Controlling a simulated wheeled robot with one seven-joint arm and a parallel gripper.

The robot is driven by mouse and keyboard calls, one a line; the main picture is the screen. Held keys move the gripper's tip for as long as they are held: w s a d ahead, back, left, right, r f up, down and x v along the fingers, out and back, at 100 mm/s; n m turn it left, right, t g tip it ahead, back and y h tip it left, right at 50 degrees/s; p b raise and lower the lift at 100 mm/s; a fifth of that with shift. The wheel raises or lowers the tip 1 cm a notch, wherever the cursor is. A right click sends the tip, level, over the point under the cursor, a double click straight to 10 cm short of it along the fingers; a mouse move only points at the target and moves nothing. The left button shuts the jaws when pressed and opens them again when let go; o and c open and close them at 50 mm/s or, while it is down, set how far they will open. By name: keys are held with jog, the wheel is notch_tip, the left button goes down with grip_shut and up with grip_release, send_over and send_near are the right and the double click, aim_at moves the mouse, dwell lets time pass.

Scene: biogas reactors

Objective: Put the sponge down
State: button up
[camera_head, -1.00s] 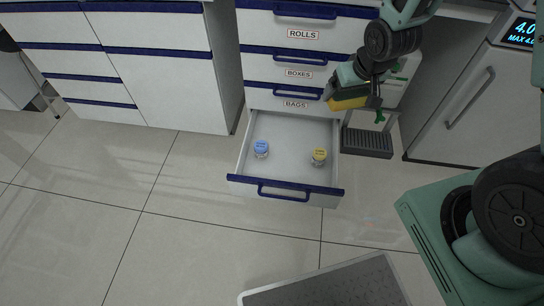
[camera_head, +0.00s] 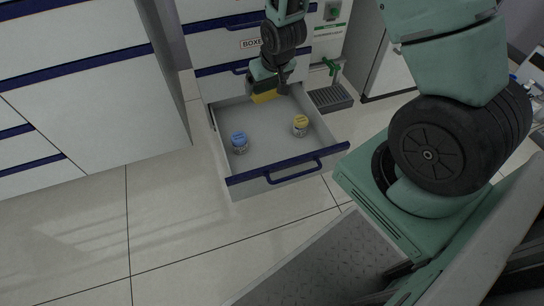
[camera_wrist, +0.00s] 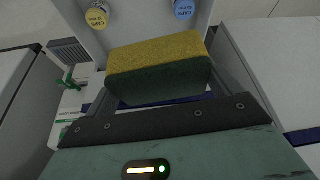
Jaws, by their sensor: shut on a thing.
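The sponge (camera_wrist: 155,62), yellow on one face and dark green on the other, is in my gripper. In the head view its yellow side (camera_head: 265,97) shows under my gripper (camera_head: 268,88), over the back part of an open drawer (camera_head: 240,189). In the wrist view the sponge lies across the picture just beyond the dark edge of my gripper. The fingertips are mostly hidden. I cannot tell whether the sponge touches the drawer floor.
In the drawer stand a jar with a blue lid (camera_head: 239,142) and one with a yellow lid (camera_head: 300,125); bare floor lies between and around them. A dark grate (camera_head: 331,98) and green tap (camera_head: 332,68) are right of the drawer. White cabinets (camera_head: 90,100) stand left.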

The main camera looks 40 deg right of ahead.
jog(key=shift+m+h, duration=0.3)
jog(key=shift+m, duration=0.6)
jog(key=w+d+f+b, duration=0.1)
jog(key=f+b, duration=0.6)
jog(key=f, duration=0.4)
jog(key=w+d+f+b, duration=0.1)
jog(key=d+f+b, duration=0.1)
jog(key=f+b, duration=0.5)
jog(key=w+d+f+b, duration=0.1)
jog(key=f+b, duration=0.5)
jog(key=f, duration=0.8)
jog(key=shift+w+d+f+b, duration=0.1)
jog(key=shift+d+f+b, duration=0.2)
jog(key=shift+d+b, duration=0.1)
jog(key=shift+r, duration=0.1)
